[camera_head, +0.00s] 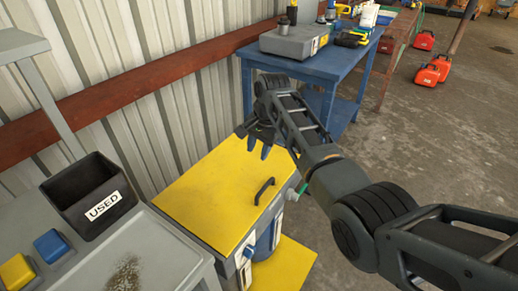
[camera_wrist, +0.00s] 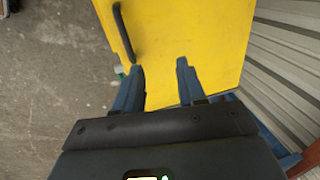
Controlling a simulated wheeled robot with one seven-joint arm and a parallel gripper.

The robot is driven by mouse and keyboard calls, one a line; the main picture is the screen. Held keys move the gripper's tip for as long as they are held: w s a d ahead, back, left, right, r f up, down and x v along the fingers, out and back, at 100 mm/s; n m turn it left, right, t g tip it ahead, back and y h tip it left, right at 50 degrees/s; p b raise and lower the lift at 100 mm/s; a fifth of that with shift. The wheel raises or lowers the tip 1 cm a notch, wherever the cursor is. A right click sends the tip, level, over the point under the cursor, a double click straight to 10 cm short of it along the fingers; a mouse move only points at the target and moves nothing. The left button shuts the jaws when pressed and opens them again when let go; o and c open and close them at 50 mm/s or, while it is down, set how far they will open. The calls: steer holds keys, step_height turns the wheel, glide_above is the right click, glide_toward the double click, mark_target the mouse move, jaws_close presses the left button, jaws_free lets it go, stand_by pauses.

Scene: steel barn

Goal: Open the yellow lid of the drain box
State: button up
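The yellow lid (camera_head: 215,189) lies flat and closed on top of the drain box (camera_head: 228,262), which stands against the corrugated wall. A black handle (camera_head: 265,190) is fixed near the lid's front right edge. In the wrist view the lid (camera_wrist: 205,45) fills the upper middle, with the handle (camera_wrist: 124,33) at its left edge. My gripper (camera_head: 259,147) is above the far part of the lid, pointing down. In the wrist view my gripper (camera_wrist: 162,76) has its two blue fingers apart with nothing between them. The handle is ahead and left of the fingers there, not touched.
A blue table (camera_head: 345,66) with a grey case (camera_head: 295,42) stands behind the box. A grey bench (camera_head: 150,245) with a black bin marked USED (camera_head: 88,195) is at the left. Red cases (camera_head: 432,72) sit far right. Concrete floor (camera_head: 400,125) right of the box is clear.

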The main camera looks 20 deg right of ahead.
step_height(320, 180, up, 7)
steer(key=p, duration=0.4)
steer(key=shift+w+a, duration=0.2)
steer(key=shift+w, duration=0.1)
steer(key=shift+f, duration=0.25)
stand_by(0.5)
